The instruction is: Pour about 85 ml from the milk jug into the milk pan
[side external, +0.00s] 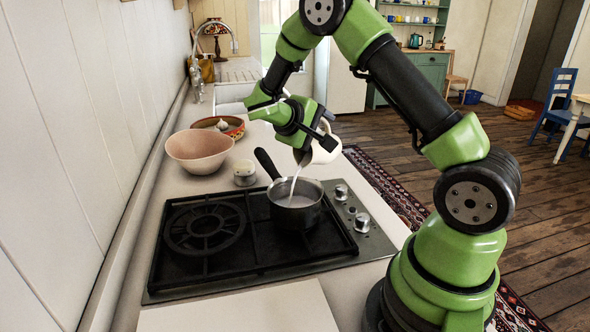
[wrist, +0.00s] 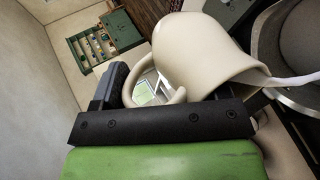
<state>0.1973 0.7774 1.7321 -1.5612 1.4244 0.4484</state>
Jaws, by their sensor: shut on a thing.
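The cream milk jug (side external: 322,151) is tilted above the milk pan, and a white stream of milk (side external: 295,180) runs from it into the pan. My gripper (side external: 316,136) is shut on the jug; in the wrist view the jug's handle (wrist: 178,96) lies by the jaws and its body (wrist: 205,50) tips to the right. The dark milk pan (side external: 293,215) stands on the hob with whitish milk in it. Part of the pan (wrist: 300,45) shows at the right of the wrist view. The milk level inside the jug is hidden.
The black and steel hob (side external: 190,277) carries the pan at its right side. The pan's black handle (side external: 267,163) points up and back. A pink bowl (side external: 200,150), a small pale pot (side external: 244,173) and a patterned dish (side external: 228,127) stand behind. A pale board (side external: 240,312) lies in front.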

